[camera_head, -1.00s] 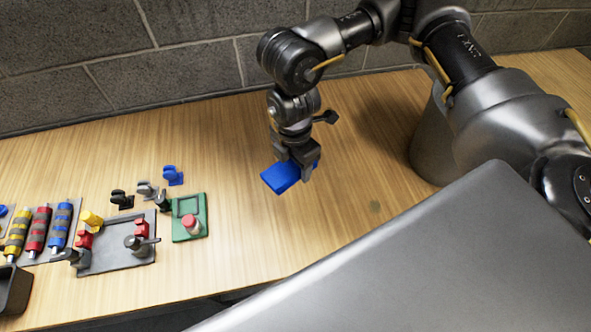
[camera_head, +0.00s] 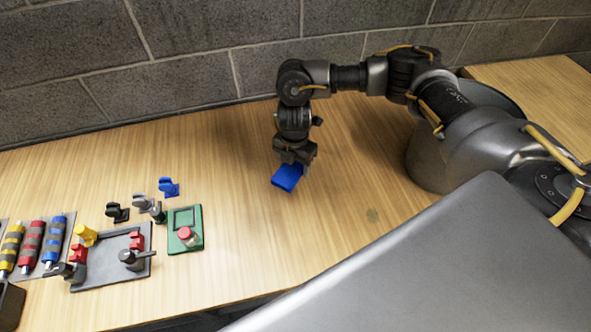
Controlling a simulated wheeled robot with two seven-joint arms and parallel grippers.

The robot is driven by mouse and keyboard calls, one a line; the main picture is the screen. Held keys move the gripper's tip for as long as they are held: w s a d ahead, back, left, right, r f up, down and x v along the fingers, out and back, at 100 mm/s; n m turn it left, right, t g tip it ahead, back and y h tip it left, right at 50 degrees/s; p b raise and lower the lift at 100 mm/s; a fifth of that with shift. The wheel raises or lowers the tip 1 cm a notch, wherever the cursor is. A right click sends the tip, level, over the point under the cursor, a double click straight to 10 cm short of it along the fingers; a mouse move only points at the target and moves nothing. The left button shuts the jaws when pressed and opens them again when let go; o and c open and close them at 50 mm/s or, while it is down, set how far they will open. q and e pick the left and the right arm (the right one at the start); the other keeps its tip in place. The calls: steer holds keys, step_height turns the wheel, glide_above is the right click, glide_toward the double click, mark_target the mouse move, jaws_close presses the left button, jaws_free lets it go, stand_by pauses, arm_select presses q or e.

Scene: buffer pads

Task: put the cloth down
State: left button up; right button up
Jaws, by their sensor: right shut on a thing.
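The cloth is a small blue block-like piece (camera_head: 286,178) near the middle of the wooden table (camera_head: 240,220). My right gripper (camera_head: 292,164) points down and is shut on the cloth's far edge. The cloth is tilted and hangs out below the fingers toward the front. It is at or just above the table top; I cannot tell whether it touches. The part between the fingers is hidden. My left gripper is not in view.
A green tray (camera_head: 197,240) with a red knob stands left of the cloth. Further left are a grey plate (camera_head: 108,278) with red and yellow parts, small black, grey and blue (camera_head: 168,187) clips, and striped rollers (camera_head: 31,246). A brick wall (camera_head: 180,75) closes the back. The table around the cloth is clear.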

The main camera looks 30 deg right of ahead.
mark_target(295, 165)
steer(key=shift+w+d+f, duration=0.2)
steer(key=shift+w+f, duration=0.1)
steer(key=shift+f, duration=0.15)
steer(key=shift+w+d+f, duration=0.2)
steer(key=shift+w+f, duration=0.1)
steer(key=shift+f, duration=0.15)
steer(key=shift+w+d+f+b, duration=0.15)
steer(key=shift+f+b, duration=0.15)
steer(key=shift+f, duration=0.05)
step_height(295, 165, down, 2)
steer(key=shift+f, duration=0.45)
steer(key=shift+f, duration=0.1)
